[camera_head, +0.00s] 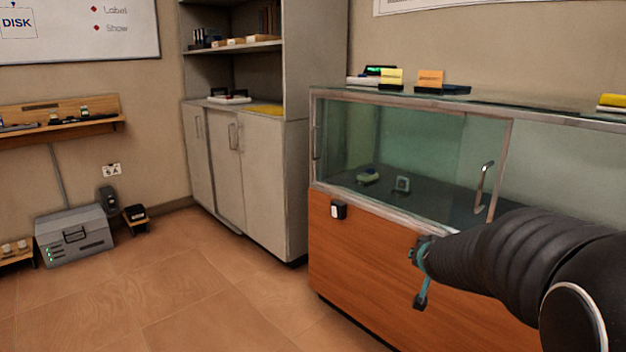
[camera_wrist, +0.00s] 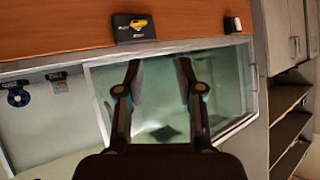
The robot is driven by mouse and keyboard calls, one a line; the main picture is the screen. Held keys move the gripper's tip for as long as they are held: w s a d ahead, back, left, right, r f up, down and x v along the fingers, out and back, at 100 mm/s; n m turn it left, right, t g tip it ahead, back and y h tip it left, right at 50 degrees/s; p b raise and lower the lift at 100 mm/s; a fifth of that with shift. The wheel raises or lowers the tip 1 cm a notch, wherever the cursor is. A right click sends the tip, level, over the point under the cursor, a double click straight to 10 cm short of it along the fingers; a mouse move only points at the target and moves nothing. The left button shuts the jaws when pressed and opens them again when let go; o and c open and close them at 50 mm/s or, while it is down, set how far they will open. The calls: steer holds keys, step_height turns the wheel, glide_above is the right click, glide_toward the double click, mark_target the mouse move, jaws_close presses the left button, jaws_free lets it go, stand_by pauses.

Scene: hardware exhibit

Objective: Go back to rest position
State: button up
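My gripper (camera_head: 420,274) is at the right of the head view, at the end of my dark arm, in front of the display case (camera_head: 370,262) with its orange wood lower front. In the wrist view my gripper (camera_wrist: 158,66) has its two fingers spread apart with nothing between them. The glass door (camera_wrist: 215,72) of the case shows behind the fingers. I cannot tell the exact gap between the fingers and the case.
A small white-and-black box (camera_head: 339,210) is on the case front. Inside the case are two small items (camera_head: 402,184). A tall cabinet (camera_head: 262,185) stands left of the case, and a grey toolbox (camera_head: 75,236) sits on the floor. The tiled floor (camera_head: 190,290) at left is clear.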

steer(key=s+a+f+n+g+y, duration=0.1)
steer(key=s+a+f+g+y, duration=0.2)
steer(key=s, duration=0.5)
steer(key=s+a+n+g, duration=0.1)
steer(key=s+a+g, duration=0.1)
steer(key=s+a, duration=0.5)
steer(key=s+r+n, duration=0.2)
steer(key=s+r, duration=0.1)
steer(key=s, duration=1.5)
steer(key=shift+s+a+r+n+g+h, duration=0.15)
steer(key=shift+s+a+n+g+h, duration=0.15)
steer(key=shift+s+a, duration=0.1)
